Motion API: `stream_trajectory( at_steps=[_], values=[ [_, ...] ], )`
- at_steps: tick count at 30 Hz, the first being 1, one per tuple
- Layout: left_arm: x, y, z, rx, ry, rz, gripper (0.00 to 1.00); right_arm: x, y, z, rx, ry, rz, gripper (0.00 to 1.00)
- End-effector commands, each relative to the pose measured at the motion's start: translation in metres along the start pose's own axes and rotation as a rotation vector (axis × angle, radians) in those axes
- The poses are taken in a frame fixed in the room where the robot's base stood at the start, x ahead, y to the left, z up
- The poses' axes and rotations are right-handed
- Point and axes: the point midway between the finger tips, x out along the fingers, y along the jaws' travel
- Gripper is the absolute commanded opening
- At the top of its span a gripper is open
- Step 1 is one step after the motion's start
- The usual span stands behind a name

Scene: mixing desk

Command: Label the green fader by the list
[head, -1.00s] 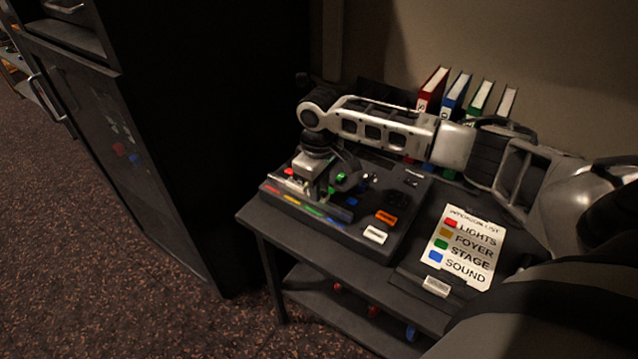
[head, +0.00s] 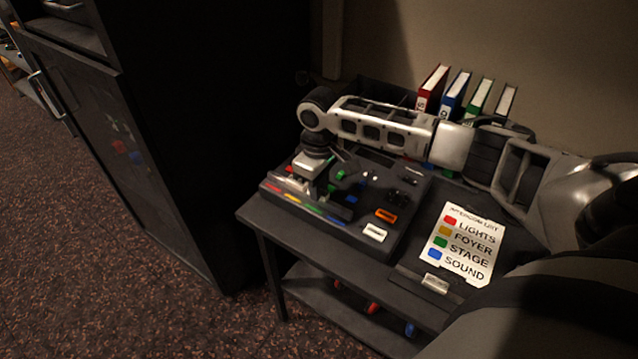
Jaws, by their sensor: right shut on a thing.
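The mixing desk (head: 395,185) stands on a dark table, with a row of red, yellow, green and blue strips along its front edge. The green strip (head: 312,209) is in that row. My right gripper (head: 302,187) points down over the left part of the mixing desk, just behind the strips. It is shut on a small pale piece (head: 288,184), which looks like a label; any writing on it is too small to read. The list (head: 462,244) lies to the right and reads red LIGHTS, orange FOYER, green STAGE, blue SOUND. My left gripper is out of view.
An orange-framed piece (head: 386,215) and a white label (head: 375,232) lie on the mixing desk's right side. Another pale label (head: 435,283) sits below the list. Several binders (head: 452,95) stand behind my right arm. A dark cabinet (head: 215,140) rises at the left.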

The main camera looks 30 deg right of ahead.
Motion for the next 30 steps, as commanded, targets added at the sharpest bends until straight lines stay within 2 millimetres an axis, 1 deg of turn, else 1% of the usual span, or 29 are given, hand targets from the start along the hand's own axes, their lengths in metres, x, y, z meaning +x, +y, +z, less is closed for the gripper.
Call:
stream_trajectory(
  at_steps=[6, 7, 8, 9, 21, 22, 23, 24, 26, 30],
  values=[
    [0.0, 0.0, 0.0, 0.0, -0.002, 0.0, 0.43, 0.002, 0.0, 0.0, 0.0, 0.0, -0.001, 0.0],
    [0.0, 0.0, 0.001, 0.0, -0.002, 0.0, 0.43, 0.002, 0.0, 0.0, 0.0, 0.001, -0.001, 0.23],
    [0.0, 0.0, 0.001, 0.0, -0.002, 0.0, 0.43, 0.002, 0.0, 0.0, 0.0, 0.001, 0.0, 0.32],
    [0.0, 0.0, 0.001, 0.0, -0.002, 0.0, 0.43, 0.002, 0.0, 0.0, 0.0, 0.001, 0.0, 0.43],
    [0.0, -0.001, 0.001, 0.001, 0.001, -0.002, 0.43, 0.002, 0.0, 0.0, 0.0, 0.0, 0.0, 0.43],
    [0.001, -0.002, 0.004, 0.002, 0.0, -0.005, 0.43, 0.002, 0.0, 0.0, 0.0, 0.0, 0.0, 0.43],
    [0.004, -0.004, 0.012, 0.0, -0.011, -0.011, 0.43, 0.002, 0.0, 0.0, 0.0, 0.0, 0.0, 0.43],
    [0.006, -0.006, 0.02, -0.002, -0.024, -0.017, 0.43, -0.004, 0.0, -0.001, 0.0, 0.004, 0.001, 0.43],
    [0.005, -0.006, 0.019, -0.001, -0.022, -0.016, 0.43, -0.017, 0.001, -0.001, -0.001, 0.006, 0.002, 0.43],
    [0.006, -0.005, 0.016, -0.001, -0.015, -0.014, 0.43, -0.051, 0.0, -0.001, -0.001, 0.006, 0.001, 0.43]
  ],
)
